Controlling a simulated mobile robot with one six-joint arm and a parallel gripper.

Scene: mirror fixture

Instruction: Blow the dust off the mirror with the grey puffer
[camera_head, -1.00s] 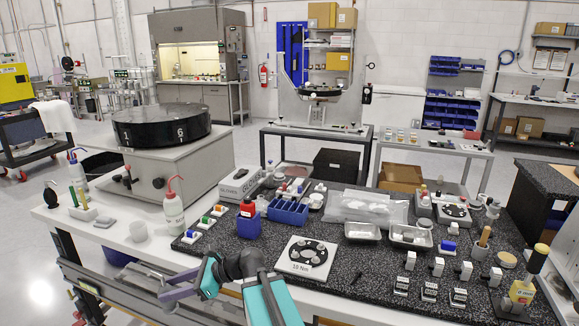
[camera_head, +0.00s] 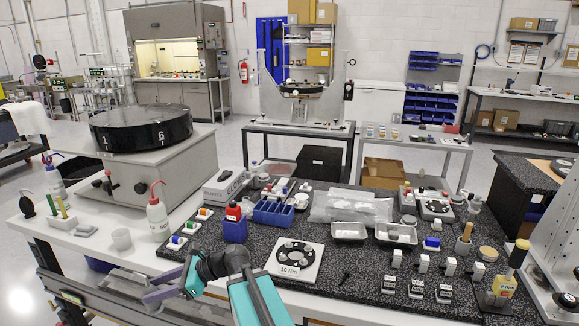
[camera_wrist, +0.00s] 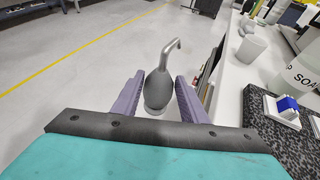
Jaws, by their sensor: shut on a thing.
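My gripper (camera_head: 158,291) is low at the front left in the head view, in front of the bench edge. In the wrist view its two purple fingers (camera_wrist: 156,97) are shut on the grey puffer (camera_wrist: 158,90). The puffer is a rounded bulb with a bent nozzle pointing up and right. It is held over the floor, off the bench. I cannot make out the puffer in the head view. A white U-shaped fixture (camera_head: 268,98) on the back table holds a dark round piece (camera_head: 301,88), perhaps the mirror. Dust is too small to see.
The black speckled bench top (camera_head: 345,262) is crowded with trays, blocks and a torque plate (camera_head: 295,259). A wash bottle (camera_head: 157,212), a cup (camera_head: 121,239) and a dark puffer (camera_head: 27,206) stand at the left. A perforated rack (camera_head: 556,235) edges in at the right.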

